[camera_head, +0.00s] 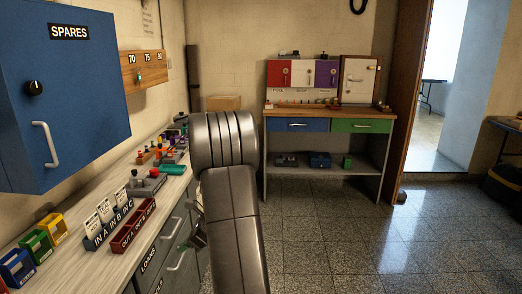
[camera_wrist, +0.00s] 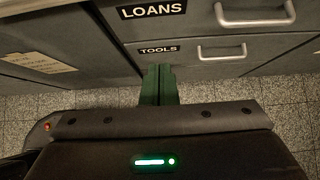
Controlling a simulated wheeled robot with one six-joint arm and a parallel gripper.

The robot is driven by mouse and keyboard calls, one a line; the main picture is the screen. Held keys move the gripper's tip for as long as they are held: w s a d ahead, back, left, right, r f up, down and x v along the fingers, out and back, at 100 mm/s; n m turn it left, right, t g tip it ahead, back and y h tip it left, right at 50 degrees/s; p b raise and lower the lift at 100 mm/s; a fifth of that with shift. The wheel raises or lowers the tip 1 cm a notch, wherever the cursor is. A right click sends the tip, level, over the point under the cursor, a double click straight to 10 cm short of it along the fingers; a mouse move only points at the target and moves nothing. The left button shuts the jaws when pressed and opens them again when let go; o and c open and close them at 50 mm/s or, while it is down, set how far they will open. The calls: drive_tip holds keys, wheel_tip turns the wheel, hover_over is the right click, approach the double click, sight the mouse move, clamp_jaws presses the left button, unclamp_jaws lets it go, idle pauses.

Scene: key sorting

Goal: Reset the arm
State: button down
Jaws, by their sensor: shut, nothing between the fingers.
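My gripper (camera_wrist: 158,70) shows in the wrist view as two dark green fingers pressed together, with nothing between them. The fingertips are in front of the grey drawer fronts, just under the TOOLS label (camera_wrist: 158,48). I cannot tell whether they touch the drawer. In the head view my grey arm fills the middle and bends down beside the counter. A small green tip of my gripper (camera_head: 182,247) shows by the drawers; the rest is mostly hidden.
The grey drawers (camera_wrist: 240,20), LOANS above TOOLS, have pale handles and look closed. The counter (camera_head: 75,250) holds key bins and tools. A blue SPARES cabinet (camera_head: 70,110) hangs above. A workbench (camera_head: 330,112) stands at the back. The tiled floor (camera_head: 330,240) at right is clear.

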sight(151, 263)
drive_tip(key=x, duration=0.4)
drive_tip(key=a+r+b+x, duration=0.1)
drive_tip(key=x, duration=0.6)
drive_tip(key=shift+a, duration=0.55)
drive_tip(key=shift+a+r, duration=0.1)
drive_tip(key=shift+a, duration=0.25)
